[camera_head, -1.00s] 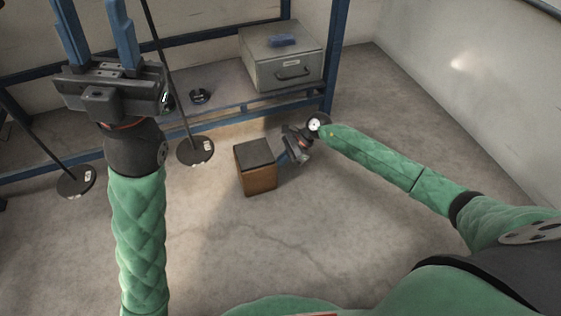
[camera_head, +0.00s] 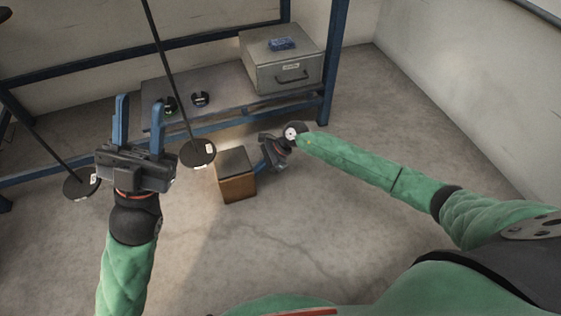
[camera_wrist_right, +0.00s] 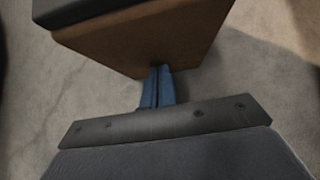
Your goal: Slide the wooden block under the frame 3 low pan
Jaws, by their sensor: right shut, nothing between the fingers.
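The wooden block (camera_head: 238,188), brown with a dark top, stands upright on the floor. A round black pan (camera_head: 197,153) on a long dark rod is just left of it in the picture; another such pan (camera_head: 80,183) is further left. I see no frame numbers. My right gripper (camera_head: 266,152) is at the block's right side. In the right wrist view its blue fingers (camera_wrist_right: 157,80) are shut together, with tips at the block's side (camera_wrist_right: 150,42), seemingly touching. My left gripper (camera_head: 139,124) is open and empty, raised left of the near pan.
A blue-framed rack with a low shelf (camera_head: 228,92) stands behind the block. It holds a grey metal box (camera_head: 285,60) with a blue item on top and small dark round objects (camera_head: 200,99). The floor in front and to the right (camera_head: 330,220) is clear.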

